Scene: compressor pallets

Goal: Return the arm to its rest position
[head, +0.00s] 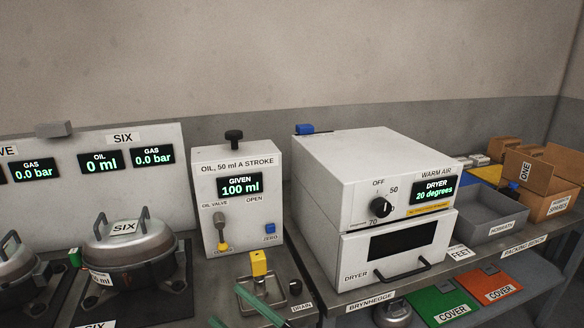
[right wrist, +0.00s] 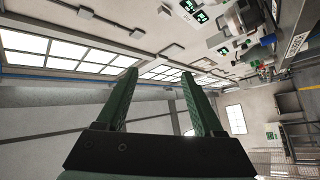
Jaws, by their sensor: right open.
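My right gripper (head: 225,303) shows at the bottom edge of the head view as two green fingers set apart, with nothing between them. In the right wrist view the right gripper (right wrist: 159,73) has both green fingers spread and empty, pointing up toward ceiling windows. In the head view the fingers appear in front of the bench, near the drain tray with a yellow-topped part (head: 259,263); I cannot tell the gap between them. Most of the right arm is outside the head view. My left gripper is in neither view.
The oil dispenser (head: 238,190) reads 100 ml given. The dryer (head: 375,165) stands to its right, reading 20 degrees, door shut. A grey tray (head: 490,215), cartons (head: 540,168) and green and orange covers are at right.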

